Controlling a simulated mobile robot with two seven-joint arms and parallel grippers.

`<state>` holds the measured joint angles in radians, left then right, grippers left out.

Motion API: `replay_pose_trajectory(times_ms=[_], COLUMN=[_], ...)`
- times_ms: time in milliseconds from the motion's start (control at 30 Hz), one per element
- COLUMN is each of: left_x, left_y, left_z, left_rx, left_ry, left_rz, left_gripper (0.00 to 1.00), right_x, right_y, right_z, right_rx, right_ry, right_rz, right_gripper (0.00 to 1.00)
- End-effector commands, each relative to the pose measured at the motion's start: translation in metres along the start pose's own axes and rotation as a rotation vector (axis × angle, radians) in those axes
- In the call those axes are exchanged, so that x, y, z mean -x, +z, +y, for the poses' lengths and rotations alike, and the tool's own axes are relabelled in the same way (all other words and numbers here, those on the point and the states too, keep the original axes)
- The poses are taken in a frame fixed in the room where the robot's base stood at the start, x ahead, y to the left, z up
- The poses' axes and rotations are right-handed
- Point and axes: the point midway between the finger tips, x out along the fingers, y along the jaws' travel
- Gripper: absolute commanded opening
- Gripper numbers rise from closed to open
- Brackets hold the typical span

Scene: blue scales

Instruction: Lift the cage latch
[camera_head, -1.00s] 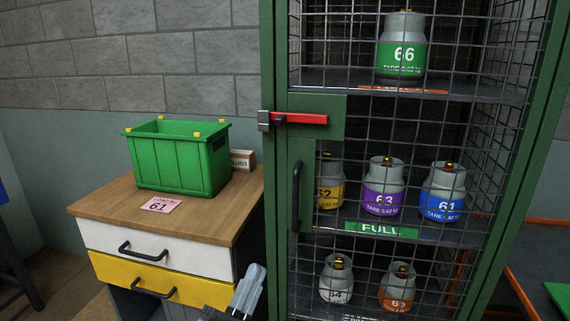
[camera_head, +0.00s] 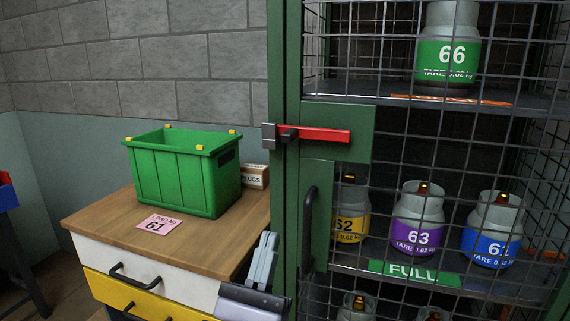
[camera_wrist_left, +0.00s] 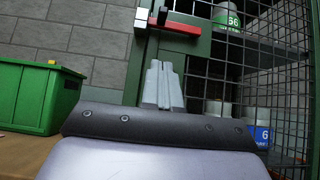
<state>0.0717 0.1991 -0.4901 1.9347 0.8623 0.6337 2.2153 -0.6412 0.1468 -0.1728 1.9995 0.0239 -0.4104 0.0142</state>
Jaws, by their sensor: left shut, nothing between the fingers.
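The cage latch (camera_head: 322,135) is a red bar lying level across the green cage door's plate, with a grey catch at its left end on the door post. It also shows in the left wrist view (camera_wrist_left: 181,28), above the fingers. My left gripper (camera_head: 267,240) is shut and empty, fingers pointing up, in front of the cage post below and left of the latch, apart from it. In the left wrist view the shut fingers (camera_wrist_left: 161,68) point towards the latch. My right gripper is out of view.
A green crate (camera_head: 178,180), a pink card (camera_head: 158,223) and a small plugs box (camera_head: 255,176) are on the wooden-topped drawer cabinet (camera_head: 105,214) at left. The cage door has a dark vertical handle (camera_head: 309,228). Several gas cylinders stand on shelves behind the mesh.

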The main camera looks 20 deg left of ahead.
Motion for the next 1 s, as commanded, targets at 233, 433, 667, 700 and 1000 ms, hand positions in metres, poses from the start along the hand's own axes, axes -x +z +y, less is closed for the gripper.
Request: replay_pose_trajectory(times_ms=[233, 433, 667, 700, 1000], left_x=[-0.009, -0.046, -0.097, -0.105, -0.127], left_y=[0.001, 0.003, 0.003, 0.003, 0.026], left_z=[0.0, 0.0, 0.0, 0.0, 0.0], left_rx=[-0.003, -0.003, -0.002, -0.003, -0.003], left_ry=[0.0, 0.002, 0.001, 0.001, 0.0], left_rz=[0.0, -0.003, -0.003, -0.001, 0.001], left_gripper=[0.0, 0.0, 0.0, 0.0, 0.0], right_x=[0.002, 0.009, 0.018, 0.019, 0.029], right_y=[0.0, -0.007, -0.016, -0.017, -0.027], right_z=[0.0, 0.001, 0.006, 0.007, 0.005], right_rx=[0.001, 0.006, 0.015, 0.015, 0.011], right_ry=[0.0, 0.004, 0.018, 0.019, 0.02], right_rz=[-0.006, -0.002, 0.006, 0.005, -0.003], right_gripper=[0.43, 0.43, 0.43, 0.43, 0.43])
